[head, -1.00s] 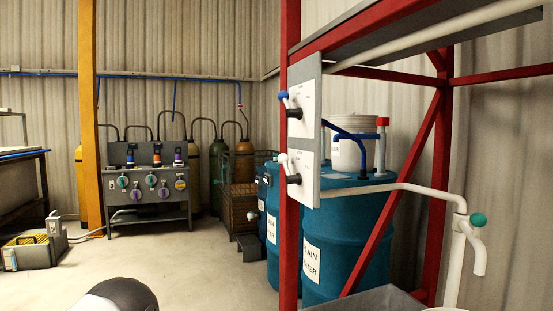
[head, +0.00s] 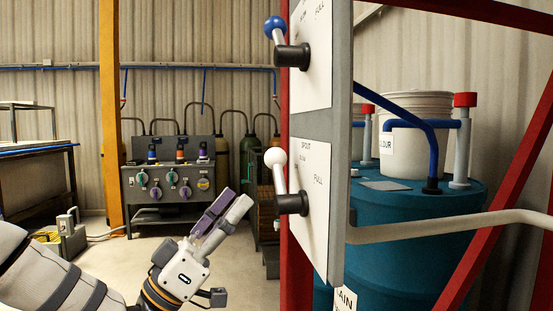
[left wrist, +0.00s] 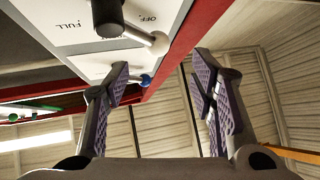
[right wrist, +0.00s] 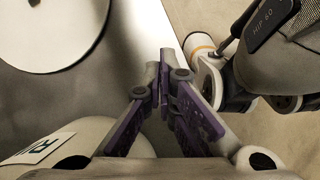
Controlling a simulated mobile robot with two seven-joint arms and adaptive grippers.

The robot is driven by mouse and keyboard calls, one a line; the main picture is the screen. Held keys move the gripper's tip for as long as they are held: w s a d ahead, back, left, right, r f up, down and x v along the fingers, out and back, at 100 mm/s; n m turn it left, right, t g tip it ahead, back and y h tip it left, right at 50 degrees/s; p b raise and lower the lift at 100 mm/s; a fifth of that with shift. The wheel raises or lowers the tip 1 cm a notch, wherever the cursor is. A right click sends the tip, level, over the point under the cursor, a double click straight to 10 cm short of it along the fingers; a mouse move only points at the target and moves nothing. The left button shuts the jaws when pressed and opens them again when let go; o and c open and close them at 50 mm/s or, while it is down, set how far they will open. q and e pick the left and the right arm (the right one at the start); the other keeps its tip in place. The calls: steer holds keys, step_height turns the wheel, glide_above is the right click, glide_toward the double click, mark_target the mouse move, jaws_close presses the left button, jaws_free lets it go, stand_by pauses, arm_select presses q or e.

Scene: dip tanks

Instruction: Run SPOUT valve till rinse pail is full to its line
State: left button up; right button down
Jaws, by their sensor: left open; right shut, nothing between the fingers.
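The SPOUT valve is on the lower white panel (head: 312,195) in the head view. Its white-ball lever (head: 276,160) points up from a black hub (head: 291,203). In the left wrist view the lever's white ball (left wrist: 159,42) is near the word OFF. My left gripper (head: 228,207) is open and empty, left of and a little below the lever, apart from it. My right gripper (right wrist: 166,92) is shut with nothing between its fingers. A white rounded container with a partly seen label (right wrist: 38,147), seemingly starting RIN, is at lower left of the right wrist view. The water level is not visible.
A similar valve with a blue-ball lever (head: 275,27) sits above. The red post (head: 296,255) stands behind the panel's left edge. A white pipe (head: 445,226) runs right, past a blue drum (head: 410,265). A white disc (right wrist: 50,30) lies beside the right gripper.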

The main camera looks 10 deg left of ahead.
mark_target(267, 165)
arm_select(q)
steer(key=x, duration=0.6)
steer(key=p+x, duration=0.1)
steer(key=x, duration=0.2)
steer(key=shift+s+d+r, duration=0.15)
steer(key=shift+d+r, duration=0.1)
steer(key=shift+r, duration=0.1)
steer(key=shift+w+d+r, duration=0.3)
steer(key=shift+w, duration=0.1)
jaws_close()
